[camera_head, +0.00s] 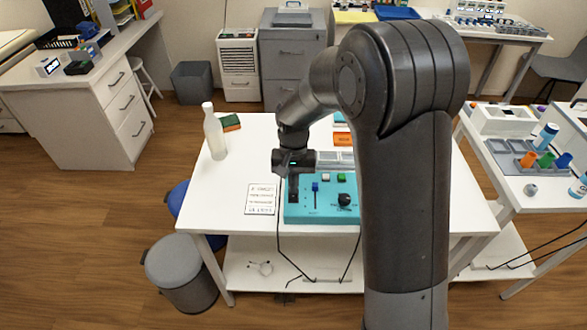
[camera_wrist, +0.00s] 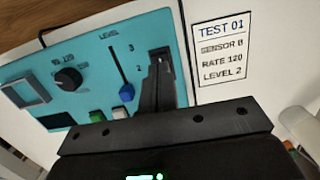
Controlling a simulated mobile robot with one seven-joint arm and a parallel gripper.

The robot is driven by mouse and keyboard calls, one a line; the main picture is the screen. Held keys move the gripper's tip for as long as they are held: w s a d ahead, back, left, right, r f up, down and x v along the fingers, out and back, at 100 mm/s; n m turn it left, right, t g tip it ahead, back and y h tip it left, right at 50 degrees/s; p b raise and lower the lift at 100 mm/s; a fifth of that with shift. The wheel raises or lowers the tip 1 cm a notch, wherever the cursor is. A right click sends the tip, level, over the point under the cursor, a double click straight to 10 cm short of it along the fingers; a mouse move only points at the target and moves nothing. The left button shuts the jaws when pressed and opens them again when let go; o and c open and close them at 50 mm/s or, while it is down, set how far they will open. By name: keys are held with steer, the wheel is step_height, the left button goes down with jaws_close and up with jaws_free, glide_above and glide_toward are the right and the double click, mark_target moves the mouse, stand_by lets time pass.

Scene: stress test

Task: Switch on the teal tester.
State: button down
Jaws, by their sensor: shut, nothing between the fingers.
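The teal tester (camera_head: 300,212) sits near the front edge of the white table; its face (camera_wrist: 95,50) fills much of the wrist view. It carries a blue slider (camera_wrist: 126,92) on a LEVEL scale, a black knob (camera_wrist: 68,78), a green button (camera_wrist: 97,116), a pale button and a grey square in a light frame (camera_wrist: 25,92). My gripper (camera_head: 293,198) points down over the tester's left end. In the wrist view its shut fingers (camera_wrist: 158,68) reach a dark fitting beside the slider. The fingers largely hide that fitting; I cannot tell its setting or whether they touch it.
A card (camera_head: 261,199) left of the tester reads TEST 01, SENSOR B, RATE 120, LEVEL 2. My arm hides the table's right part. Black cables hang in front.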

steer(key=shift+s+f, duration=0.15)
steer(key=shift+f, duration=0.7)
